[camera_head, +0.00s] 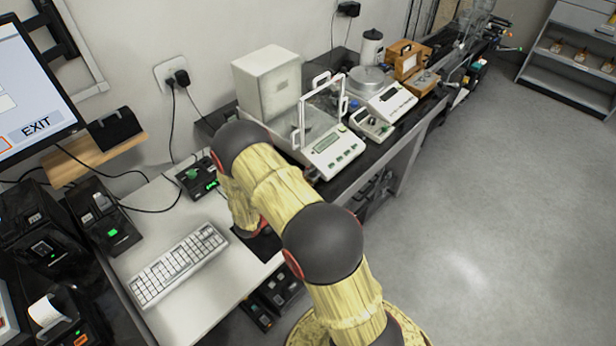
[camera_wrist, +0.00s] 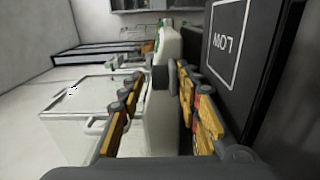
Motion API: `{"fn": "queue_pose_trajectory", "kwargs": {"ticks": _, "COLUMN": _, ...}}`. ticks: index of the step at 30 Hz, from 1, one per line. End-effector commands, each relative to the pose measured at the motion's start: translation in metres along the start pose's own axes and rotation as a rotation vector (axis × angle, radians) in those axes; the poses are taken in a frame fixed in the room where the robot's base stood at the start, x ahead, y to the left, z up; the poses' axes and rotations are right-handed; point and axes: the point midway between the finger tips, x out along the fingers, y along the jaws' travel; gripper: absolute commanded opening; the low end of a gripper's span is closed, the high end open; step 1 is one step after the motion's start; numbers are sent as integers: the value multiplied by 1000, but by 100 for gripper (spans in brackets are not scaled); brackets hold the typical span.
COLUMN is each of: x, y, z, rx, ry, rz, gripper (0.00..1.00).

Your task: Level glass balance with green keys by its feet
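The glass balance (camera_head: 331,151), white with green keys and a clear glass shield with white handles, stands on the dark bench in the head view. My arm covers its near left corner, and its feet cannot be made out there. In the wrist view a white box-like body with a handle, likely this balance (camera_wrist: 77,108), fills the left and middle. My gripper (camera_wrist: 160,82) is open, its orange-padded fingers apart. A dark grey rounded piece shows between the tips; I cannot tell whether it is a foot. In the head view my gripper is mostly hidden behind my arm.
A keyboard (camera_head: 180,263) lies on the near table. The floor at right is clear.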

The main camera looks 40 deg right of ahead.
Motion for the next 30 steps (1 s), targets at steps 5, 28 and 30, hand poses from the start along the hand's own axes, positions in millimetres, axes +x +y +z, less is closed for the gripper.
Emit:
{"fn": "queue_pose_trajectory", "kwargs": {"ticks": 5, "x": 0, "y": 0, "z": 0, "rx": 0, "ry": 0, "rz": 0, "gripper": 27}}
{"fn": "queue_pose_trajectory", "kwargs": {"ticks": 28, "x": 0, "y": 0, "z": 0, "rx": 0, "ry": -13, "rz": 0, "gripper": 0}}
{"fn": "queue_pose_trajectory", "kwargs": {"ticks": 30, "x": 0, "y": 0, "z": -2, "rx": 1, "ry": -44, "rz": 1, "gripper": 0}}
